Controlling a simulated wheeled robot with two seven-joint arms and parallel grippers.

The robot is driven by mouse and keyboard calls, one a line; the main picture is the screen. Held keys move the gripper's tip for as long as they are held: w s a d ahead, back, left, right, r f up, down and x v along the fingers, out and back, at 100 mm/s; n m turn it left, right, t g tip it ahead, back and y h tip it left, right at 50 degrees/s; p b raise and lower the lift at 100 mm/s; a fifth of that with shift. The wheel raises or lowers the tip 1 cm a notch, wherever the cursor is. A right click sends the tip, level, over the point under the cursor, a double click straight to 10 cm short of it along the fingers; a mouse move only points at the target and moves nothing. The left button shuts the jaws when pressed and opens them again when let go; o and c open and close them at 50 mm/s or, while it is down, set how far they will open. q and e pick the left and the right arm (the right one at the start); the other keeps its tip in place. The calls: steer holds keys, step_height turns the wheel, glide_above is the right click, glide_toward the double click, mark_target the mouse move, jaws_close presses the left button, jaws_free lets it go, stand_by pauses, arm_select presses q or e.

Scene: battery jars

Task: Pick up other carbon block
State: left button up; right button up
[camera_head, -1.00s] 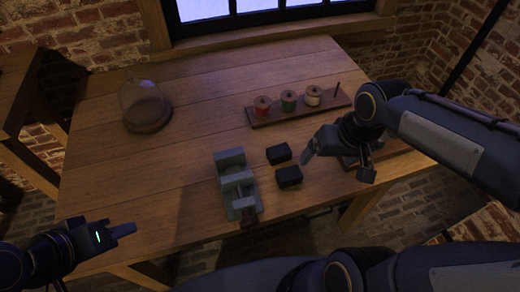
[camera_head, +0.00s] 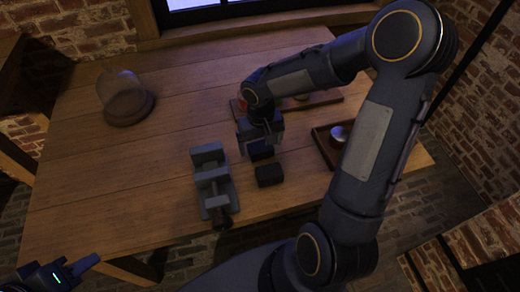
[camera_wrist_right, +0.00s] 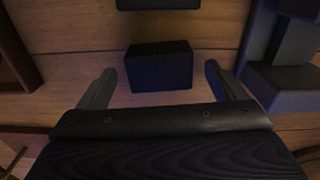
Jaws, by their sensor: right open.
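Two black carbon blocks lie on the table right of the grey vise (camera_head: 213,183). The far block (camera_head: 260,150) is partly hidden by my right gripper (camera_head: 261,136). The near block (camera_head: 269,175) lies clear of it. In the right wrist view the far block (camera_wrist_right: 158,66) sits between and just beyond the open fingertips of the right gripper (camera_wrist_right: 160,88), with gaps at both sides. The near block (camera_wrist_right: 158,4) is cut off at the top edge there. My left gripper (camera_head: 84,263) is at the lower left, away from the blocks; its jaw opening is unclear.
The vise stands close left of the blocks. A glass dome (camera_head: 122,95) on a wooden base stands at the back left. A spool rack (camera_head: 325,98) is behind, mostly covered by my right arm. A dark tray (camera_head: 320,140) lies to the right.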

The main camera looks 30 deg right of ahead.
steer(key=shift+f, duration=0.9)
steer(key=shift+c, duration=0.4)
steer(key=c, duration=1.1)
steer(key=shift+r, duration=0.15)
